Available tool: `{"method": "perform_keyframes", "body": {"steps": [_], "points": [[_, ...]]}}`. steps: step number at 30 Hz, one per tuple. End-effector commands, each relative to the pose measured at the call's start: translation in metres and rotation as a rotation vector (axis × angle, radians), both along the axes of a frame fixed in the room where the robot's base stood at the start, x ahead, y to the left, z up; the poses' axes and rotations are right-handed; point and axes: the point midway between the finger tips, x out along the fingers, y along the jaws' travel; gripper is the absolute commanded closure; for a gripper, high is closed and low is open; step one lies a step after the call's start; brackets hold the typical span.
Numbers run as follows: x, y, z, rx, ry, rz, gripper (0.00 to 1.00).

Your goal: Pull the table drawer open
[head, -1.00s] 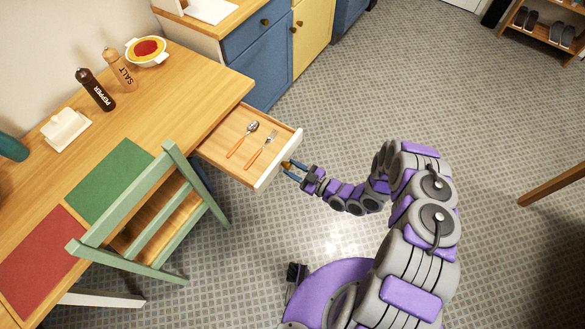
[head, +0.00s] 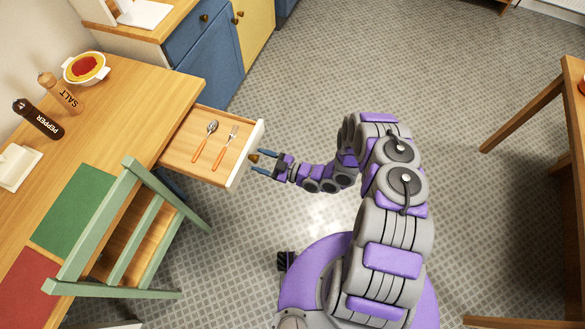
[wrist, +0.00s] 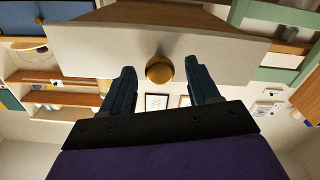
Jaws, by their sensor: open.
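The table drawer (head: 243,155) stands pulled out from the wooden table (head: 130,120). A spoon (head: 205,141) and a fork (head: 227,147) with orange handles lie in it. Its white front carries a round brass knob (head: 253,157), which also shows in the wrist view (wrist: 159,69). My gripper (head: 264,161) is at the drawer front with its blue fingers open. In the wrist view my gripper (wrist: 160,90) has one finger on each side of the knob, with gaps showing between.
A green chair (head: 130,230) stands at the table, close to the drawer's near side. Blue and yellow cabinets (head: 205,60) stand behind. Another wooden table (head: 545,95) is at the right. The tiled floor (head: 300,80) between is clear.

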Motion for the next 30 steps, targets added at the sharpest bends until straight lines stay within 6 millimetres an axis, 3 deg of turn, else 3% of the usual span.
{"method": "perform_keyframes", "body": {"steps": [5,21,30], "points": [[-0.008,-0.024,0.001,-0.001,0.001,-0.008,0.39],[-0.05,-0.127,0.0,0.0,0.0,-0.007,0.39],[-0.063,-0.155,-0.001,0.0,0.001,-0.001,0.39]]}}
